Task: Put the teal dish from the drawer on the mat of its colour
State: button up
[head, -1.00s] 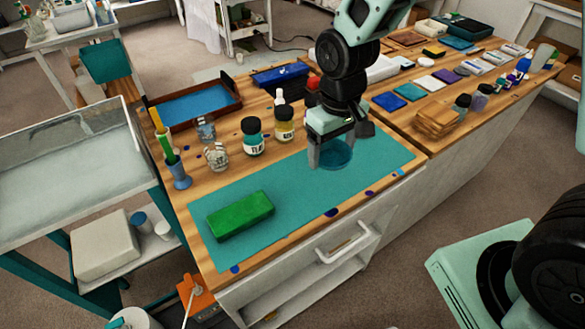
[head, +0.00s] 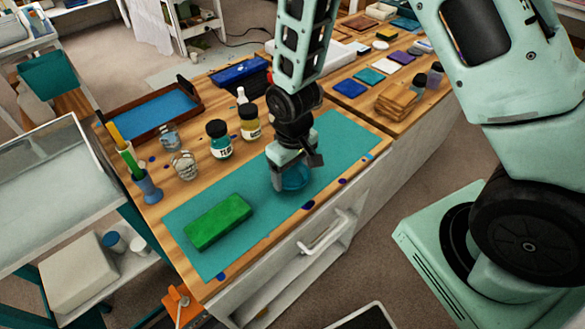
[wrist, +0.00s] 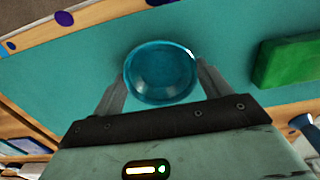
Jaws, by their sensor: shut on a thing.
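The teal dish (head: 293,178) is a small round translucent bowl. In the wrist view the dish (wrist: 160,72) sits between the two fingers. My gripper (head: 291,180) is shut on it, over the right part of the teal mat (head: 238,260). The mat (wrist: 222,60) also fills much of the wrist view. The dish is upright and at or just above the mat; I cannot tell whether it touches. The gripper hides part of its rim in the head view. The drawer's white handle (head: 327,232) shows on the cabinet front below the worktop.
A green block (head: 219,222) lies on the mat's left part. Behind the mat stand a teal-labelled jar (head: 219,140), a yellow jar (head: 249,122) and a glass jar (head: 184,165). A blue holder with brushes (head: 147,186) stands at the left. Small coloured squares (head: 369,76) lie at the far right.

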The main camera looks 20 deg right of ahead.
jog(key=shift+f, duration=0.2)
jog(key=o, duration=1)
jog(key=shift+r, duration=0.1)
